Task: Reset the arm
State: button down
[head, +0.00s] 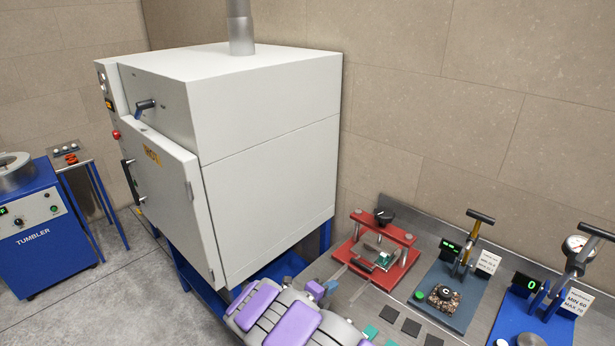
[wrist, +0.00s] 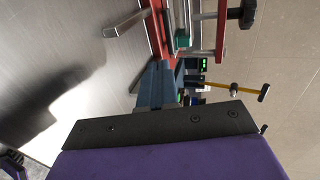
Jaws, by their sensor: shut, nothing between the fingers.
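My purple-and-grey arm (head: 290,318) is at the bottom centre of the head view, over the steel bench. In the wrist view my gripper (wrist: 160,75) has its blue-grey fingers shut together with nothing between them. The fingers point toward the red press (wrist: 157,35), which also shows in the head view (head: 375,262). I cannot tell whether the fingertips touch it. A green piece (wrist: 183,38) sits in the press. In the head view the fingertips show only in part, near the front of the press.
A grey oven (head: 265,110) stands left of the bench with its door slightly ajar. A blue tumbler (head: 45,235) is far left. Two gauge stations (head: 455,300) (head: 530,325) are right of the press. Dark and green squares (head: 390,313) lie on the bench front.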

jog(key=s+d+r+m+g+h, duration=0.2)
jog(key=s+d+r+m, duration=0.1)
jog(key=d+r+m, duration=0.3)
jog(key=s+d+r+m+g+h, duration=0.2)
jog(key=s+d+r+m, duration=0.1)
jog(key=d+r+m, duration=0.3)
jog(key=s+d+r+m+g+y+b, duration=0.1)
jog(key=s+d+r+m+g, duration=0.25)
jog(key=s+m, duration=0.3)
jog(key=s+d+r+m+g+y+b, duration=0.1)
jog(key=s+d+r+m+g, duration=0.25)
jog(key=s+r+m, duration=0.35)
jog(key=s+a+m+g+y, duration=0.1)
jog(key=s+a+m+y, duration=0.15)
jog(key=s+m, duration=0.5)
jog(key=s+a+m+g+y, duration=0.1)
jog(key=s+m+y, duration=0.3)
jog(key=s, duration=0.6)
jog(key=s+a+f+m+t+y+b, duration=0.1)
jog(key=s+a+m+y, duration=0.5)
jog(key=s+a, duration=0.5)
jog(key=shift+s+a+m, duration=0.15)
jog(key=shift+a+m, duration=0.5)
jog(key=shift+m, duration=0.25)
jog(key=c, duration=1.8)
grip_release()
jog(key=shift+d+f, duration=0.1)
